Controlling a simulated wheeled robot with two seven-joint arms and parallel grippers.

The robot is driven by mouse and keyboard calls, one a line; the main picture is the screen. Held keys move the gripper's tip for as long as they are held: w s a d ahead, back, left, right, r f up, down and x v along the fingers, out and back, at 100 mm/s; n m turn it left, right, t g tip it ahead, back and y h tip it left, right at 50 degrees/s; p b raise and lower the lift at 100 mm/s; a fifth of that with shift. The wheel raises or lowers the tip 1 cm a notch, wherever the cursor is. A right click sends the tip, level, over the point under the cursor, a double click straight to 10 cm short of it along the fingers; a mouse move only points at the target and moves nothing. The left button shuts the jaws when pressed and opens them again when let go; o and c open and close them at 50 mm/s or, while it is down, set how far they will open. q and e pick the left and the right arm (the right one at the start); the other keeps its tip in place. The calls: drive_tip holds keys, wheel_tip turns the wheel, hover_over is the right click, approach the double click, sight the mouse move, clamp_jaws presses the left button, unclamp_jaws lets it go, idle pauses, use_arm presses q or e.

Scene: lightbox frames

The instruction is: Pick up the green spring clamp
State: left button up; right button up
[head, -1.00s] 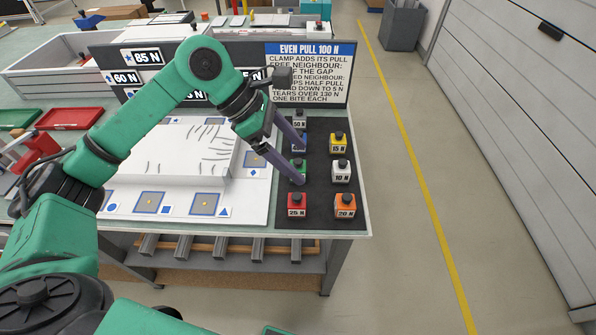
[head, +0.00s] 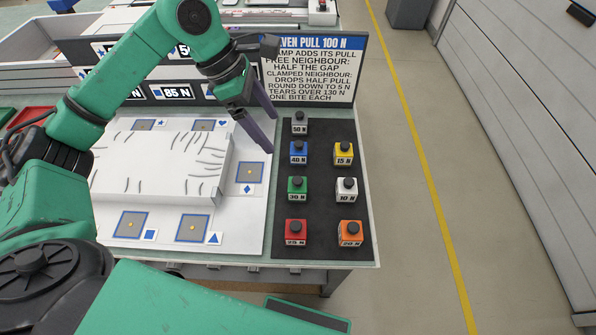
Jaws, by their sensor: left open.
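The green spring clamp (head: 297,188) is a small green block with a dark knob and a 30 N label. It stands upright on the black mat (head: 322,215), in the left column between the blue clamp (head: 298,153) and the red clamp (head: 296,231). My left gripper (head: 270,147) is open and empty. Its purple fingers point down and right, above and left of the green clamp and apart from it in the picture. Nothing covers the green clamp. My right gripper is not in view.
Yellow (head: 344,153), white (head: 346,190) and orange (head: 350,233) clamps form the right column; a grey clamp (head: 299,123) stands at the back. A white panel block (head: 160,165) lies left of the mat. A sign (head: 313,70) stands behind. The floor at right is clear.

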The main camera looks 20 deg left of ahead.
use_arm(q)
wheel_tip(320, 180, down, 4)
drive_tip(key=w+r+b, duration=0.1)
drive_tip(key=b, duration=0.9)
approach(298, 187)
drive_tip(key=p+x, duration=0.2)
drive_tip(key=x, duration=0.1)
drive_tip(key=p+x, duration=0.2)
drive_tip(key=x, duration=0.2)
drive_tip(key=p+x, duration=0.1)
drive_tip(key=x, duration=0.3)
drive_tip(key=shift+w+a+f+p, duration=0.1)
drive_tip(key=shift+w+a+p, duration=0.2)
drive_tip(key=shift+a+p, duration=0.15)
drive_tip(key=shift+w+d+f, duration=0.1)
drive_tip(key=shift+f, duration=0.25)
clamp_jaws()
